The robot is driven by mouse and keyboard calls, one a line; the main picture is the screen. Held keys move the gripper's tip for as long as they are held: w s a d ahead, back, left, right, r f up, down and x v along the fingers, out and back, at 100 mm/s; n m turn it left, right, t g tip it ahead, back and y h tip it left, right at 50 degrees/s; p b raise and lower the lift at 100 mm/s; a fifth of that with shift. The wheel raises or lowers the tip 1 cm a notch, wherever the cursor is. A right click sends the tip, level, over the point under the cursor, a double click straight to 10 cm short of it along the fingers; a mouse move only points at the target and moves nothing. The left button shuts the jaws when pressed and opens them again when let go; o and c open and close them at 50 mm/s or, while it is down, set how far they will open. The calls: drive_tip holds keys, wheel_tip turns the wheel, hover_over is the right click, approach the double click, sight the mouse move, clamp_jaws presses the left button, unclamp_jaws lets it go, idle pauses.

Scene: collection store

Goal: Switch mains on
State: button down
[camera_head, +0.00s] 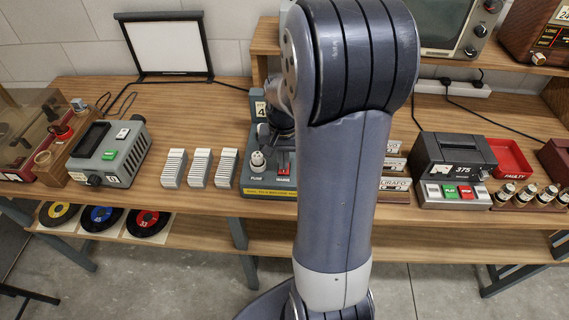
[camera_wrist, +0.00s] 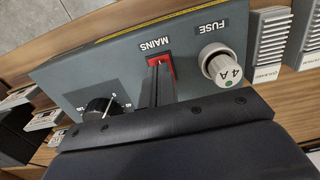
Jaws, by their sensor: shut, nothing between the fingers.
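A grey power unit (camera_head: 257,187) stands on the bench, partly hidden behind my arm. Its red MAINS switch (camera_head: 283,171) shows at the left edge of the arm, with the white FUSE knob (camera_head: 258,160) to its left. In the wrist view the red MAINS switch (camera_wrist: 163,65) is partly covered by my gripper (camera_wrist: 157,70), whose shut, empty fingers point at it. I cannot tell whether they touch it or which way the switch is set. The FUSE cap (camera_wrist: 222,65), marked 4 A, and a black dial (camera_wrist: 103,108) lie on either side.
White slide stacks (camera_head: 200,167) and a grey device (camera_head: 108,150) with a green button stand left of the unit. A shelf with a monitor is behind.

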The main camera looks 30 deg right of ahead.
wheel_tip(320, 180, up, 6)
drive_tip(key=p, duration=0.4)
drive_tip(key=shift+f, duration=0.2)
drive_tip(key=shift+f, duration=0.1)
wheel_tip(320, 180, down, 7)
drive_tip(key=b, duration=0.6)
drive_tip(key=shift+r, duration=0.2)
